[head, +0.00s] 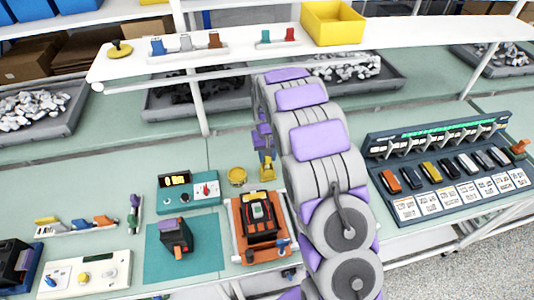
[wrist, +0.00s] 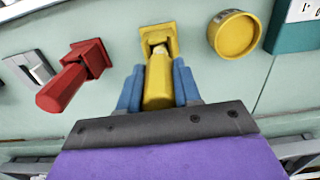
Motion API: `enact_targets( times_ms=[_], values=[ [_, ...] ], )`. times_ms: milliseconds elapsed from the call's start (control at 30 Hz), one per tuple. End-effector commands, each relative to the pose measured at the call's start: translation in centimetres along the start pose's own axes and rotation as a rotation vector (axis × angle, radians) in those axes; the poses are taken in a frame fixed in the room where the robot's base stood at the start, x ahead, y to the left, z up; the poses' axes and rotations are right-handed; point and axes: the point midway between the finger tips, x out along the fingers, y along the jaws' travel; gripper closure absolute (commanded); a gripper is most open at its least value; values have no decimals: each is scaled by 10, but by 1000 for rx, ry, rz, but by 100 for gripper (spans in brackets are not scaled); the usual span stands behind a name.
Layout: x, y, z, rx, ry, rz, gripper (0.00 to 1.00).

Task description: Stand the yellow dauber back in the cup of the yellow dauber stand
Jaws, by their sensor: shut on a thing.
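My gripper (wrist: 158,88) is shut on the yellow dauber (wrist: 158,85), with a blue finger on each side of it. The dauber's pale tip points at the square yellow dauber stand (wrist: 157,32) and overlaps its recess in the wrist view. I cannot tell whether the tip is inside the cup or just above it. In the head view the yellow stand (head: 267,172) shows at the bench, just left of my arm. The gripper is mostly hidden there behind my arm.
A round yellow pot (wrist: 235,36) sits close beside the stand. A red dauber-like piece (wrist: 75,78) stands on the other side. A teal tester box (head: 188,192) and an orange tray (head: 237,243) are nearby. A breaker panel (head: 445,160) is on the right.

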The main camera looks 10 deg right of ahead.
Motion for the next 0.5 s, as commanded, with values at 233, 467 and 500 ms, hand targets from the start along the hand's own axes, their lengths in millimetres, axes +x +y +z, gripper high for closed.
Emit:
enact_targets(
  times_ms=[233, 467, 500],
  values=[
    [6, 0, 0, 0, 1, 0, 97],
    [11, 0, 0, 0, 2, 0, 97],
    [12, 0, -1, 0, 2, 0, 97]
  ],
)
